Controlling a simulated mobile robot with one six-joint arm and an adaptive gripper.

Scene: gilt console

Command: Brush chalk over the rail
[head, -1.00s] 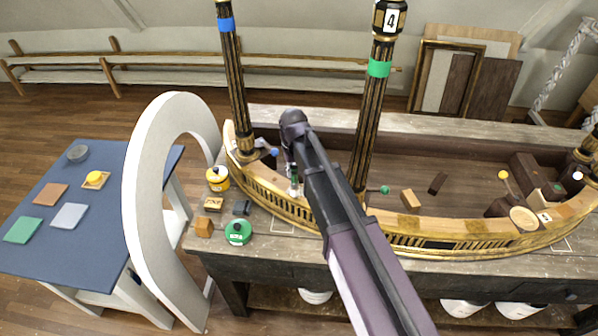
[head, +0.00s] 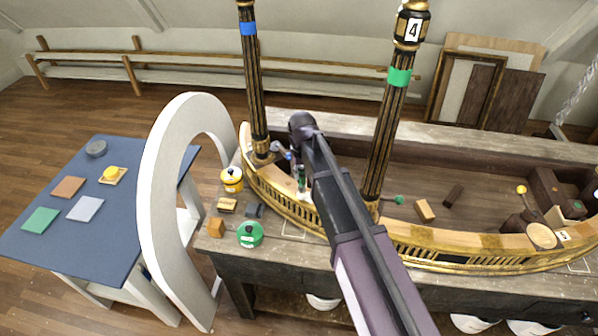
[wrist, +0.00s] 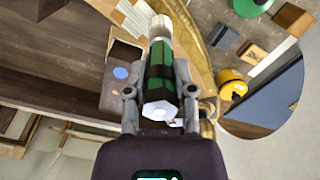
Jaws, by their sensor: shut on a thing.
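My gripper (wrist: 158,92) is shut on a brush-like tool (wrist: 160,62) with a green body, dark bands and a pale tip. The tool also shows as a small green and white upright shape (head: 301,178) in the head view, partly hidden by my arm. The gilt rail (head: 415,235) curves along the bench's front edge. In the wrist view the rail (wrist: 191,42) runs just right of the tool. The tool's pale tip is close to the rail's left end section; I cannot tell whether it touches.
Two black-and-gold posts (head: 254,85) (head: 387,140) rise beside my arm. A white arch (head: 160,200) stands left of the bench. A yellow pot (head: 232,180), green tin (head: 250,234) and small blocks sit at the bench's left end. A blue table (head: 125,215) holds coloured pads.

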